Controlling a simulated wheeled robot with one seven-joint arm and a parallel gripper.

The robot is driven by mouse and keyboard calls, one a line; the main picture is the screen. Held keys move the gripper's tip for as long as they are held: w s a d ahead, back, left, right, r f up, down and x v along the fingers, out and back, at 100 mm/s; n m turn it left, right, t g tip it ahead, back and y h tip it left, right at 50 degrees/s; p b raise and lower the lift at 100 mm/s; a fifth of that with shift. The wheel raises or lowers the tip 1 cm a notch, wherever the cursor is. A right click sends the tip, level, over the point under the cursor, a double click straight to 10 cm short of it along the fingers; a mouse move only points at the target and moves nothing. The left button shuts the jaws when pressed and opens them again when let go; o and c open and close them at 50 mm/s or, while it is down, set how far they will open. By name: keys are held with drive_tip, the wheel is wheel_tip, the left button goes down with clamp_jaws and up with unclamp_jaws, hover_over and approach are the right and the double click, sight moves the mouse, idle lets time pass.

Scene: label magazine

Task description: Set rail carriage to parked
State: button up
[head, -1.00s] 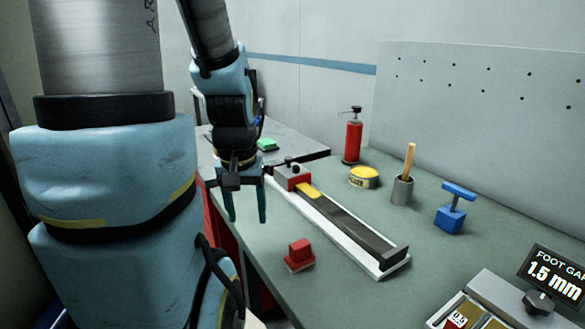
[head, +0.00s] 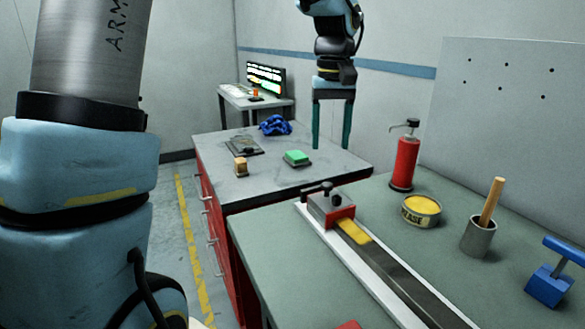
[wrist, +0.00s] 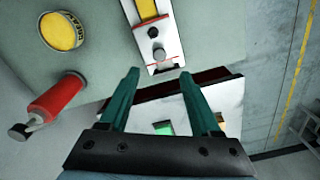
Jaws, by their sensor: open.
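The rail carriage (head: 331,207) is a red block with a grey top and dark knobs. It sits at the far end of a long white-edged rail (head: 390,277), beside a yellow patch (head: 354,231) on the dark track. The wrist view shows the carriage (wrist: 159,47) at top centre, beyond my fingertips. My gripper (head: 332,145) is open and empty, with two green fingers pointing down, above and behind the carriage in the head view. The fingers also show in the wrist view (wrist: 158,82). Nothing is between them.
A red pump bottle (head: 404,163), a yellow grease tin (head: 421,210), a cup with a wooden handle (head: 479,238) and a blue tool (head: 550,283) stand right of the rail. A grey bench (head: 235,180) behind holds a green block (head: 297,158) and blue cloth (head: 275,125).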

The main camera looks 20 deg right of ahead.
sight(327, 184)
drive_tip(key=f+p, duration=0.1)
drive_tip(key=f, duration=0.4)
drive_tip(key=f+p, duration=0.1)
drive_tip(key=f, duration=0.4)
drive_tip(key=shift+w+f, duration=0.2)
drive_tip(key=shift+f, duration=0.05)
clamp_jaws()
idle(1.2)
